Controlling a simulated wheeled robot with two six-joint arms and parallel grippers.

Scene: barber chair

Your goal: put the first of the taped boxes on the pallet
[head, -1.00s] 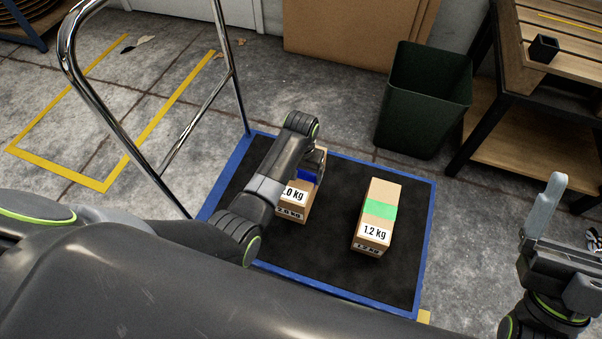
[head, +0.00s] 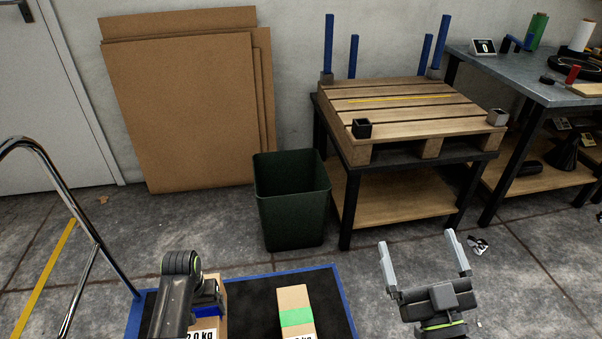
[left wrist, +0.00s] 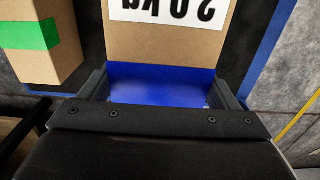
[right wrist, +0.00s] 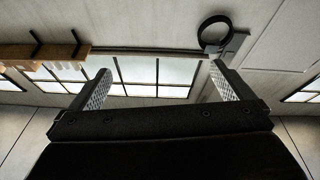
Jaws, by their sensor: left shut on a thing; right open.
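A cardboard box with blue tape and a 2.0 kg label (head: 207,325) sits on the cart deck in the head view. My left gripper (head: 209,298) is shut on this box across its blue tape; the tape shows between the fingers in the left wrist view (left wrist: 160,85). A second box with green tape (head: 295,312) stands on the deck to its right, its label cut off by the frame edge. The wooden pallet (head: 410,105) lies on a black-framed table at the back. My right gripper (head: 428,265) is open and empty, fingers up, right of the cart.
The cart (head: 343,305) has a blue rim and a chrome handle (head: 95,225) at left. A green bin (head: 291,205) stands between cart and pallet table. Blue posts (head: 440,45) and small corner cups (head: 362,128) edge the pallet. A workbench (head: 540,75) is at right.

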